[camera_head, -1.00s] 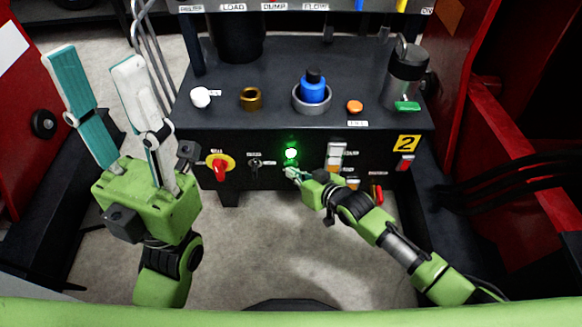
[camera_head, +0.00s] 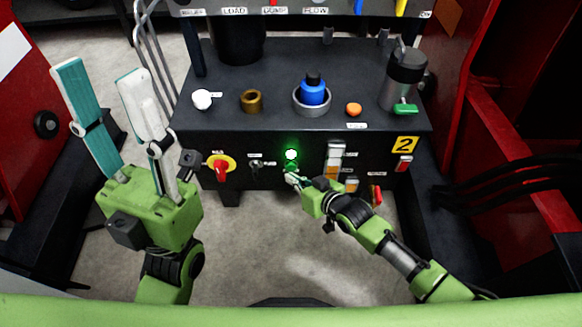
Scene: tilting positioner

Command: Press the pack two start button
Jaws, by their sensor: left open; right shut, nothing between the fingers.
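A round button or lamp (camera_head: 291,155) glows green on the dark front panel, near its middle. I cannot tell whether the tips touch anything; small labels there are too small to read. My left gripper (camera_head: 98,80) is open and empty, raised with its fingers up, left of the panel.
The panel also carries a red rotary switch (camera_head: 221,168) on yellow and a key switch (camera_head: 256,166). On the dark top (camera_head: 270,70) are a white knob (camera_head: 202,99), brass ring (camera_head: 251,101), blue part (camera_head: 313,92), orange button (camera_head: 354,109) and grey canister (camera_head: 404,78). Red frames stand at both sides.

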